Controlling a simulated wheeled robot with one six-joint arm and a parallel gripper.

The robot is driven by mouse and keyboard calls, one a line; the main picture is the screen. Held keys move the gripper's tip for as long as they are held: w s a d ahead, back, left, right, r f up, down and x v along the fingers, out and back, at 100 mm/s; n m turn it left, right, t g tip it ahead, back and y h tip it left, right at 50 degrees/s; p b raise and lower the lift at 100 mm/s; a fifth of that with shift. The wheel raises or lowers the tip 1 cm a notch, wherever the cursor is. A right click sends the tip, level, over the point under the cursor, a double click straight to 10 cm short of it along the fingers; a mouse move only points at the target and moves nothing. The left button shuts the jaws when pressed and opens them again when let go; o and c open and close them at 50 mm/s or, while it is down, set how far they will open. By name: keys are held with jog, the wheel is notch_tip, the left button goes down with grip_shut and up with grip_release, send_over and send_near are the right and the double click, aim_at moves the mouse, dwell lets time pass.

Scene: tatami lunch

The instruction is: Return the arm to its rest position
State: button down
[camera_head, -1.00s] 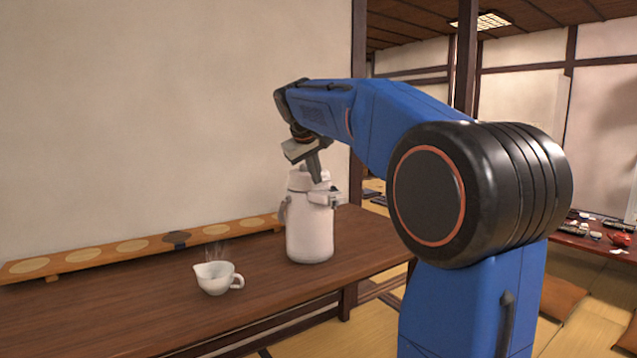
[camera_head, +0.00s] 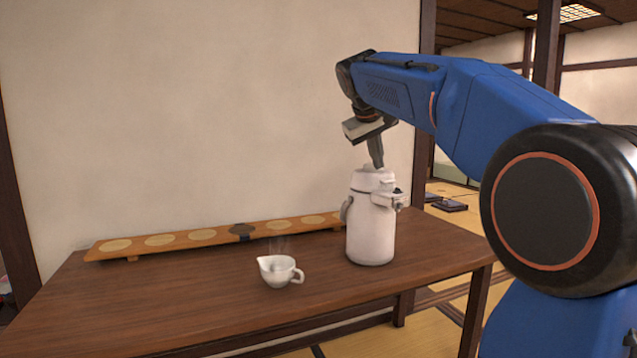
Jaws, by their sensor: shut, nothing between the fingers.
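My gripper (camera_head: 377,160) is shut and empty, pointing down at the end of my blue arm (camera_head: 480,100). In the picture its fingertips are just above the lid of a white air pot (camera_head: 370,230); I cannot tell whether they touch it. The pot stands upright near the right end of a dark wooden table (camera_head: 180,310).
A white spouted cup (camera_head: 279,270) stands left of the pot, with faint steam above it. A long wooden board (camera_head: 190,239) with pale round spots lies along the table's back edge, by the wall. The table's left part is clear.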

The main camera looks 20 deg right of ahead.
jog(key=s+a+f+y, duration=0.1)
jog(key=s+a+f, duration=0.4)
jog(key=s+f, duration=0.6)
jog(key=s+a+f+y, duration=0.2)
jog(key=s+a+f, duration=0.4)
jog(key=s+f, duration=0.6)
jog(key=s+a+f+y, duration=0.2)
jog(key=s+a+f, duration=0.3)
jog(key=s+f, duration=0.7)
jog(key=shift+a+f+n, duration=0.2)
jog(key=shift+f+n, duration=0.1)
jog(key=shift+f, duration=0.3)
jog(key=shift+s, duration=0.1)
